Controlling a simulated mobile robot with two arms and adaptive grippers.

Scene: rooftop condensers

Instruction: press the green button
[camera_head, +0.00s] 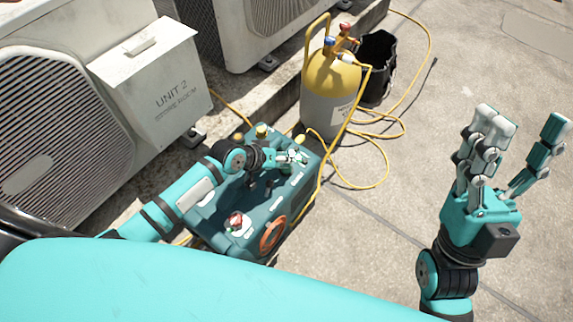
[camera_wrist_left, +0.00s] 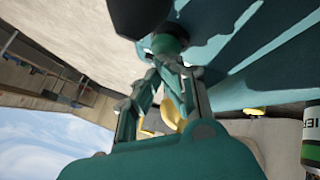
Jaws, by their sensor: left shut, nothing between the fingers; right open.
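A teal machine (camera_head: 228,190) with a dark top stands on the ground in the middle of the head view. A red button (camera_head: 235,220) is on its near end. My left gripper (camera_head: 300,158) is shut and empty over the machine's far right part. In the left wrist view its fingertips (camera_wrist_left: 158,70) come together just below a round green piece (camera_wrist_left: 166,44), which looks like the green button. I cannot tell whether they touch it. In the head view I cannot make out the green button; the left hand may cover it. My right gripper (camera_head: 520,125) is open and empty, raised at the right.
A yellow and grey gas cylinder (camera_head: 327,90) with a yellow hose (camera_head: 385,170) stands behind the machine, beside a black bucket (camera_head: 376,68). A condenser with a "UNIT 2" box (camera_head: 165,95) is at the left. Bare concrete lies to the right.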

